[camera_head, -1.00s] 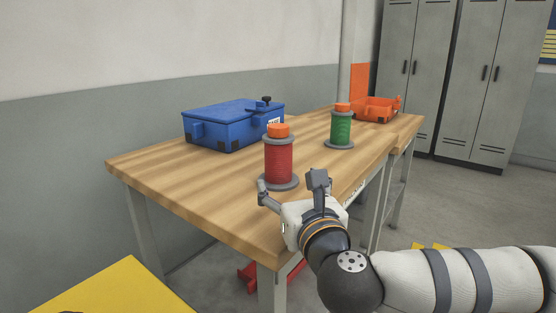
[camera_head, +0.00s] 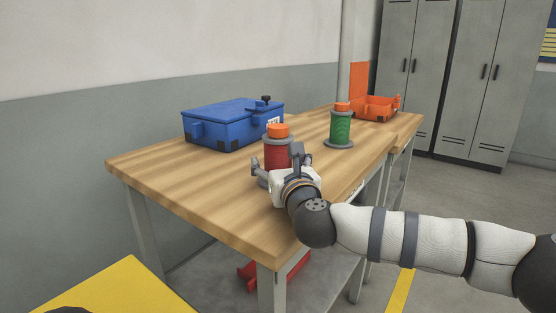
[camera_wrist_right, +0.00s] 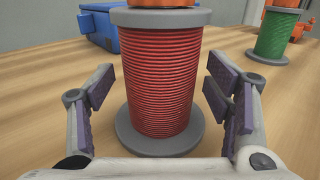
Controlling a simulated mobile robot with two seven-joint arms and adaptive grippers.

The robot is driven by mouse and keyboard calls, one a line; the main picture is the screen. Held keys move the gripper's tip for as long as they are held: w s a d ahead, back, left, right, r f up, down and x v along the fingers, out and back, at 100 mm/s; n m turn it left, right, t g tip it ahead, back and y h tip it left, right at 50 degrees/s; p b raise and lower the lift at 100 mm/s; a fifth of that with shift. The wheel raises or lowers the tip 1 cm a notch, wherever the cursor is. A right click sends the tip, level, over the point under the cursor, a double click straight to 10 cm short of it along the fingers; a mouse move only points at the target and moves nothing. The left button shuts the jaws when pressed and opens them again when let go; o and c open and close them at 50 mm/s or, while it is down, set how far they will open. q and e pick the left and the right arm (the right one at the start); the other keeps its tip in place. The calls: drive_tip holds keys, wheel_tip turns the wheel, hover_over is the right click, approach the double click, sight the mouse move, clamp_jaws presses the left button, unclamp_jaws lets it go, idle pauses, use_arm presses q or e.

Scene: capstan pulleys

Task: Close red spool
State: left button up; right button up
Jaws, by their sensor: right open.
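The red spool (camera_head: 278,152) stands upright on the wooden table, with grey flanges and an orange cap on top. My right gripper (camera_head: 277,163) is in front of it and hides its lower part in the head view. In the right wrist view the red spool (camera_wrist_right: 160,80) fills the middle. The open right gripper (camera_wrist_right: 163,100) has one finger on each side of the spool, with visible gaps and no clear contact. The orange cap shows only at the top edge there. My left gripper is not in view.
A green spool (camera_head: 340,128) with an orange cap stands farther back on the right. A blue case (camera_head: 225,125) sits behind on the left, and an open orange box (camera_head: 375,108) is at the far end. The table's (camera_head: 180,190) front left is clear.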

sight(278, 126)
drive_tip(key=shift+w+a, duration=0.1)
drive_tip(key=shift+w, duration=0.25)
drive_tip(key=shift+c, duration=0.2)
drive_tip(key=shift+r, duration=0.1)
drive_tip(key=c, duration=1.7)
drive_tip(key=shift+o, duration=0.2)
wheel_tip(278, 126, up, 10)
drive_tip(key=shift+p, duration=0.3)
